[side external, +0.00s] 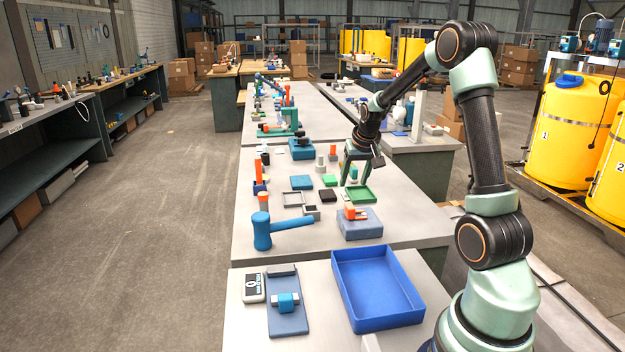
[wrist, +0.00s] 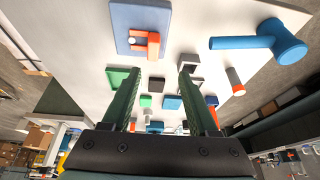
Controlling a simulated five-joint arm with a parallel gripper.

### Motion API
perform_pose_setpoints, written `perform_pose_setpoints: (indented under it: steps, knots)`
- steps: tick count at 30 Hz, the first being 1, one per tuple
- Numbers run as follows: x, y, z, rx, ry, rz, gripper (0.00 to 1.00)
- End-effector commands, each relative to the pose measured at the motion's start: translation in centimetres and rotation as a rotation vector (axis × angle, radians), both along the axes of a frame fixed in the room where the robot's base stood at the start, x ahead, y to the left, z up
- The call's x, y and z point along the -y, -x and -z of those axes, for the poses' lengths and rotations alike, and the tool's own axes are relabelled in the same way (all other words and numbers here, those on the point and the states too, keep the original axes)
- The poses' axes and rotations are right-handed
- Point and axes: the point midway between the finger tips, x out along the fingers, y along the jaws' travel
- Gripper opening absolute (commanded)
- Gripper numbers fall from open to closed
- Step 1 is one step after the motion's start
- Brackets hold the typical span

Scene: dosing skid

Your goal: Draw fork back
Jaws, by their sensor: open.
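An orange fork (side external: 350,212) lies on a blue-grey block (side external: 360,230) near the front edge of the middle table. In the wrist view the orange fork (wrist: 153,44) has a U shape around a small pale post (wrist: 131,41), on the blue-grey block (wrist: 122,16) at the top. My gripper (side external: 356,180) is open and empty, pointing down over the table behind the block. In the wrist view its two dark green fingers (wrist: 159,72) stand apart, with the fork beyond their tips. The fingers do not touch the fork.
A blue mallet (side external: 263,232) lies left of the block. A green tray (side external: 361,195), a dark block (side external: 327,195) and a grey open frame (side external: 292,199) are close by. A large blue bin (side external: 338,282) stands on the nearer table. Yellow tanks (side external: 562,130) stand at right.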

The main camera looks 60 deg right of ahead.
Motion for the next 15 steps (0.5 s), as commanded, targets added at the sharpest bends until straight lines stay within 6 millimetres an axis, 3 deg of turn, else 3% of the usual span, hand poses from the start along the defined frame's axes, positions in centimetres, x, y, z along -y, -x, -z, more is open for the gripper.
perform_pose_setpoints:
  steps: [8,15]
  knots:
    - [1.4,-0.1,1.9,-0.003,-0.003,0.021,0.60]
    - [2.3,-1.1,5.5,-0.006,-0.004,0.021,0.60]
